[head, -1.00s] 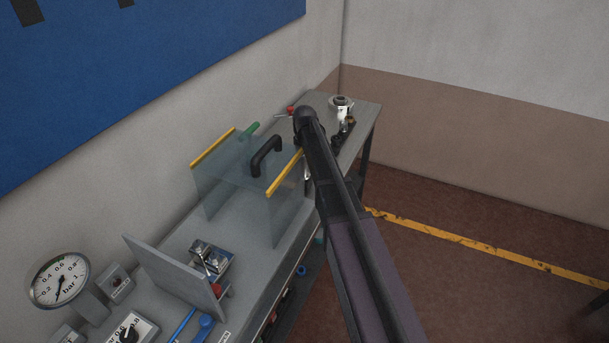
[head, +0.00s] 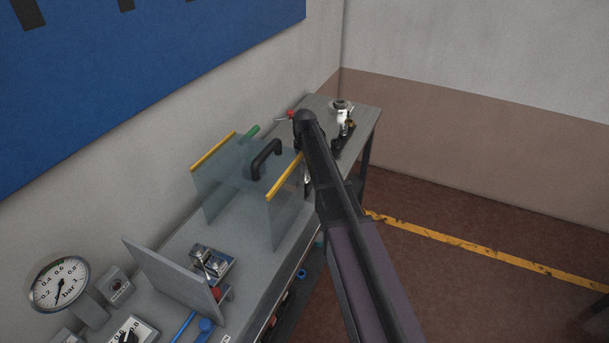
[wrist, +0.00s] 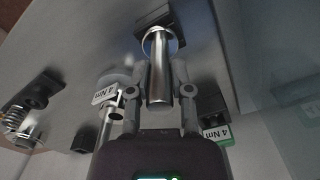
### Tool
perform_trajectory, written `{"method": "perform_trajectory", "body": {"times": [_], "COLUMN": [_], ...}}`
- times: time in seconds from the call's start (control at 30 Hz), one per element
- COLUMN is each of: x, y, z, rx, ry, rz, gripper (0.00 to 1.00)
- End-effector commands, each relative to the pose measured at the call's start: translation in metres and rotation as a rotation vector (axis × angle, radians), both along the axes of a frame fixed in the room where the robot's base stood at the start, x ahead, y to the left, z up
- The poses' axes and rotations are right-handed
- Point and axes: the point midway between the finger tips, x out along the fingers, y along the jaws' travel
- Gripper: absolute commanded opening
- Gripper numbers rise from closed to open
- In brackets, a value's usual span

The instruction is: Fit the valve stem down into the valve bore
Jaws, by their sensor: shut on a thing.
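In the wrist view my gripper (wrist: 168,76) is shut on a shiny metal cylinder, which looks like the valve stem (wrist: 159,80). The stem lies lengthwise between the two fingers. Its far end meets a bright ring with a bluish inside (wrist: 174,45), close to a black block (wrist: 153,17). I cannot tell whether this ring is the valve bore or whether the stem is inside it. In the head view my own arm covers the gripper and the stem.
Clear panels with yellow top edges (head: 285,175) and a black handle (head: 266,159) stand on the bench. An upright grey plate (head: 172,278) is nearer, beside a metal block (head: 214,263).

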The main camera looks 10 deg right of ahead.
Motion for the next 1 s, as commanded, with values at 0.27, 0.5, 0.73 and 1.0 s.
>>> {"method": "perform_trajectory", "body": {"times": [0.27,0.5,0.73,1.0], "x": [0.000,0.000,0.000,0.000], "y": [0.000,0.000,0.000,0.000], "z": [0.002,0.013,0.033,0.062], "rx": [0.000,0.000,0.000,0.000], "ry": [0.000,0.000,0.000,0.000], "rz": [0.000,0.000,0.000,0.000], "gripper": [0.00,0.00,0.00,0.00]}}
